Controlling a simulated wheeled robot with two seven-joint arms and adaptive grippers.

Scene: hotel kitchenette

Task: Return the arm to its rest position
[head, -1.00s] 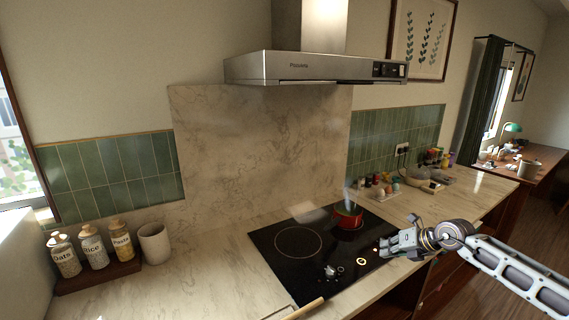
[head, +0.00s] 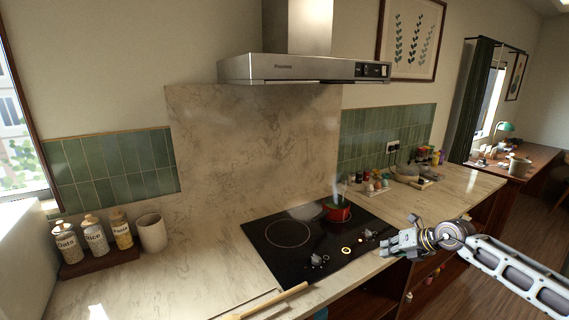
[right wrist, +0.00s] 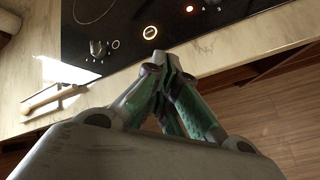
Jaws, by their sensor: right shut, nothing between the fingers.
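My right gripper (head: 388,249) is shut and empty at the front right of the cooktop, past the counter's front edge, with its arm coming in from the right. In the right wrist view its closed fingers (right wrist: 172,62) point toward the cooktop's front edge. Several knobs and a lit ring (head: 346,251) are at the cooktop's front right. My left gripper is not in view.
A wooden-handled thing (head: 272,300) lies at the counter's front edge. Labelled jars (head: 95,235) and a cream cup (head: 152,233) stand at the left. Small bottles and bowls (head: 405,172) stand at the back right. The range hood (head: 300,68) hangs above. Open floor (head: 505,225) is at the right.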

